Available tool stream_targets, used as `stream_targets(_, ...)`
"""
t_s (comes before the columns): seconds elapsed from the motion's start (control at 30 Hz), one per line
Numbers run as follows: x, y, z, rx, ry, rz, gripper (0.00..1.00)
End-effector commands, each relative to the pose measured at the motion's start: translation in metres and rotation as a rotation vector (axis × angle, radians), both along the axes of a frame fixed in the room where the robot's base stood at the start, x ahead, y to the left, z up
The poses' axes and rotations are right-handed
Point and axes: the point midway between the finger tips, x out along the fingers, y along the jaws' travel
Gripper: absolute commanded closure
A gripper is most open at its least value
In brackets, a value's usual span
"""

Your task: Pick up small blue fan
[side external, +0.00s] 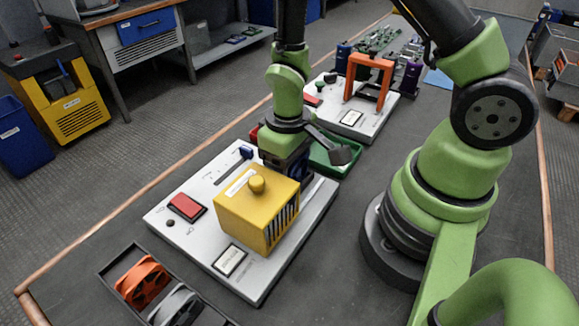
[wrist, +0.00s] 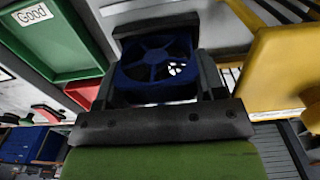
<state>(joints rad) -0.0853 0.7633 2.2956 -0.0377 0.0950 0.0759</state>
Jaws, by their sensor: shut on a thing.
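The small blue fan (wrist: 156,66) is dark blue with a square frame and a round bladed middle. In the wrist view it sits between the two jaws of my gripper (wrist: 158,60), which is shut on it. In the side view my gripper (side external: 288,160) is low behind the yellow box, over the far right part of the grey board (side external: 190,237). Only a dark blue edge of the fan (side external: 301,170) shows there, between the yellow box and the green tray. I cannot tell whether the fan touches the board.
A yellow box with a knob (side external: 245,212) stands close beside my gripper. A green tray (side external: 345,168), marked "Good" in the wrist view, lies behind it, with a red tray (wrist: 84,92) adjoining. A black bin (side external: 112,272) holds orange and grey fans. An orange frame (side external: 368,65) stands farther back.

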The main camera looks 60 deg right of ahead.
Motion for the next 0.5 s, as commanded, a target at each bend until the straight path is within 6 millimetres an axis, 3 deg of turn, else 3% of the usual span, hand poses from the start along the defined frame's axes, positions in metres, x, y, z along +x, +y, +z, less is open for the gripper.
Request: stream_targets(0.5, 0.001, 0.000, 0.068, 0.001, -0.006, 0.000, 0.61)
